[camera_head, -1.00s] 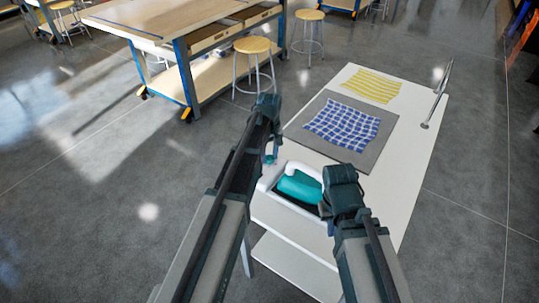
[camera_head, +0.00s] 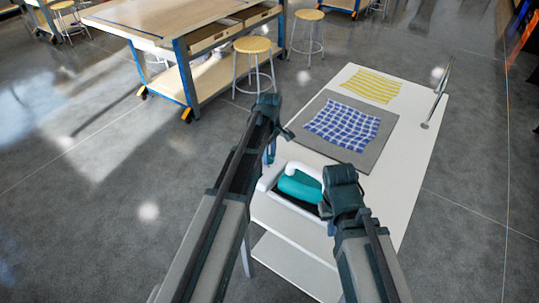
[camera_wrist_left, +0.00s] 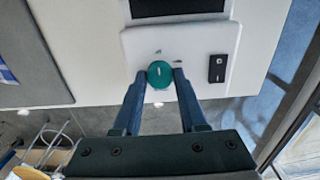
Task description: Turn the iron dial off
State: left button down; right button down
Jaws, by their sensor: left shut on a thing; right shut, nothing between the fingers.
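The teal and white iron (camera_head: 300,184) stands in its white station (camera_head: 268,180) at the near end of the white table. In the left wrist view, the round teal dial (camera_wrist_left: 160,74) with a pale pointer mark sits on the station's white panel (camera_wrist_left: 190,48). My left gripper (camera_wrist_left: 160,78) is shut on the dial, one finger on each side. It also shows in the head view (camera_head: 268,158), at the station's left edge, where the dial is hidden. My right gripper (camera_head: 328,215) is shut and empty beside the iron; its fingertips are mostly hidden by its wrist.
A black rocker switch (camera_wrist_left: 217,68) is right of the dial. A grey mat (camera_head: 368,153) with a blue checked cloth (camera_head: 342,124) and a yellow striped cloth (camera_head: 371,86) lie farther along the white table (camera_head: 408,170). A workbench (camera_head: 160,30) and stools stand behind.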

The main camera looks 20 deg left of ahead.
dwell(0.3)
pick_arm(q)
jog(key=shift+c, duration=2.2)
grip_release()
notch_tip(320, 180, up, 14)
jog(key=p, duration=1.3)
jog(key=shift+p, duration=0.4)
pick_arm(e)
notch_tip(320, 180, up, 14)
pick_arm(q)
jog(key=shift+f, duration=0.15)
pick_arm(e)
jog(key=shift+f, duration=0.1)
pick_arm(q)
jog(key=shift+s, duration=0.1)
